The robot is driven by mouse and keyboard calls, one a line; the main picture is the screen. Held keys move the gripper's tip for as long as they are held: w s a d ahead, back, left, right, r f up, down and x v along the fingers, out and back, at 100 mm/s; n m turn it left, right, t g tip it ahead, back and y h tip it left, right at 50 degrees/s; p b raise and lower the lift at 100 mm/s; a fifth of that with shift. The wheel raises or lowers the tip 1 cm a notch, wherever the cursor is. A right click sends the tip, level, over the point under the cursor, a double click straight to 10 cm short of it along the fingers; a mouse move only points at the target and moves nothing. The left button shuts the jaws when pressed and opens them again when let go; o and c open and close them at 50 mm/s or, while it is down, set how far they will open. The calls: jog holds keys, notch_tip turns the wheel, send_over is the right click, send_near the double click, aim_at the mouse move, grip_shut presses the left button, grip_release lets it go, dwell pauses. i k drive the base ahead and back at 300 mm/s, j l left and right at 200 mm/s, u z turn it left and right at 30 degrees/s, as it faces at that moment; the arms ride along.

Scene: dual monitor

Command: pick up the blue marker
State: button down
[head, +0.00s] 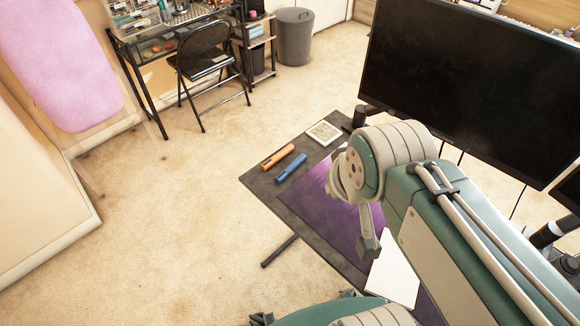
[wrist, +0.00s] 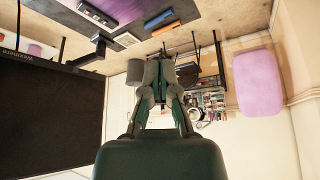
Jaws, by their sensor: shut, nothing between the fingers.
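The blue marker (head: 291,168) lies on the dark desk near its left edge in the head view. It also shows near the top of the wrist view (wrist: 158,19). An orange marker (head: 278,157) lies beside it, roughly parallel and slightly apart. My gripper (wrist: 162,60) is shut and empty in the wrist view, its fingers meeting at the tips. It is apart from the blue marker, which appears beyond the fingertips. In the head view my arm reaches over the desk to the right of the marker, and the gripper's fingers are not clearly visible.
A purple mat (head: 312,200) and a white sheet (head: 394,270) lie on the desk (head: 262,178). A small square picture (head: 324,133) lies behind the markers. A folding chair (head: 206,62) and a bin (head: 295,38) stand farther back.

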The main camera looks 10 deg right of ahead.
aim_at(301, 158)
jog(key=i+j+z, duration=0.25)
jog(key=i+j, duration=0.45)
jog(key=j, duration=0.15)
